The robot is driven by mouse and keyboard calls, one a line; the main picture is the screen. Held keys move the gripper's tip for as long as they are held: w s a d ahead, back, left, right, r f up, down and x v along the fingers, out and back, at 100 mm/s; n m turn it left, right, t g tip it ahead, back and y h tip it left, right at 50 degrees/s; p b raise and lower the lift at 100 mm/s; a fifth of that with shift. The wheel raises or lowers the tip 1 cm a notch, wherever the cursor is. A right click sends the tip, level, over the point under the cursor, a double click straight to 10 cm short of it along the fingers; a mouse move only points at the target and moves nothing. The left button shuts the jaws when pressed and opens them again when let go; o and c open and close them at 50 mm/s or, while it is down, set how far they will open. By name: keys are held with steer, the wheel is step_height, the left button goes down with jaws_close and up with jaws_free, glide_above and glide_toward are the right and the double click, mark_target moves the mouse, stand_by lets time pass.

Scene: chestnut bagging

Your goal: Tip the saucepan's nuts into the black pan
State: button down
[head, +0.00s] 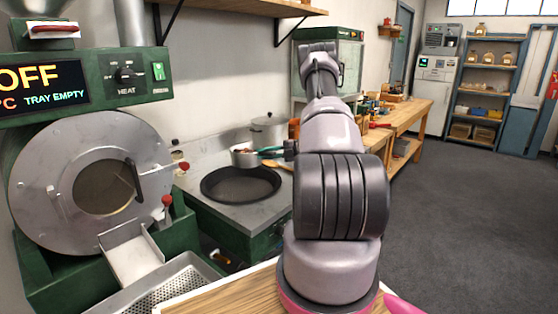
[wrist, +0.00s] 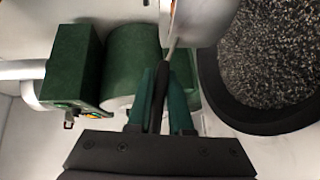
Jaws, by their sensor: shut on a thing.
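The small metal saucepan (head: 243,158) is held up near the far rim of the black pan (head: 240,198) in the head view. It looks about level, and reddish-brown nuts (head: 243,151) show at its top. My gripper (head: 271,152) is shut on the saucepan's handle from the right. In the wrist view my gripper's green fingers (wrist: 162,75) pinch the dark handle, and part of the saucepan (wrist: 184,22) shows at the top. The black pan (wrist: 212,85) lies to its right there, with a grey speckled inside. No nuts can be made out in the black pan.
A large lidded pot (head: 269,131) stands behind the saucepan on the metal counter. A wooden utensil (head: 285,165) lies to the right. The green roaster (head: 90,190) stands close on the left. The wooden workbench (head: 408,118) is farther off to the right.

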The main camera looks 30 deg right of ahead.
steer(key=s+d+f+n+g, duration=0.2)
steer(key=s+d, duration=0.2)
steer(key=d, duration=0.1)
steer(key=shift+s+a+f+n+t+h, duration=0.2)
steer(key=shift+a+f+n+h, duration=0.4)
steer(key=shift+a+n+h, duration=0.75)
steer(key=shift+s+a+f+n+t+h, duration=0.1)
steer(key=shift+s+a+f+n+h, duration=0.45)
steer(key=shift+h, duration=1.35)
steer(key=shift+s+a+f+n+t+h, duration=0.1)
steer(key=shift+a+f+n+h, duration=0.65)
steer(key=shift+n+h, duration=0.75)
steer(key=a+h, duration=0.1)
steer(key=h, duration=0.1)
steer(key=s+a+n+t+h, duration=0.1)
steer(key=a, duration=0.1)
steer(key=shift+a+n+h, duration=0.1)
steer(key=shift+n+h, duration=0.2)
steer(key=shift+h, duration=0.05)
steer(key=shift+s+a+f+n+t+h, duration=0.25)
steer(key=shift+a+n+t+h, duration=0.3)
steer(key=shift+h, duration=0.25)
steer(key=shift+s+a+f+n+t+h, duration=0.1)
steer(key=shift+a+f+n+t+h, duration=0.15)
steer(key=shift+h, duration=0.25)
steer(key=shift+a+f+n+t+h, duration=0.1)
steer(key=shift+a+n+t+h, duration=0.15)
steer(key=shift+h, duration=0.25)
steer(key=shift+d, duration=0.1)
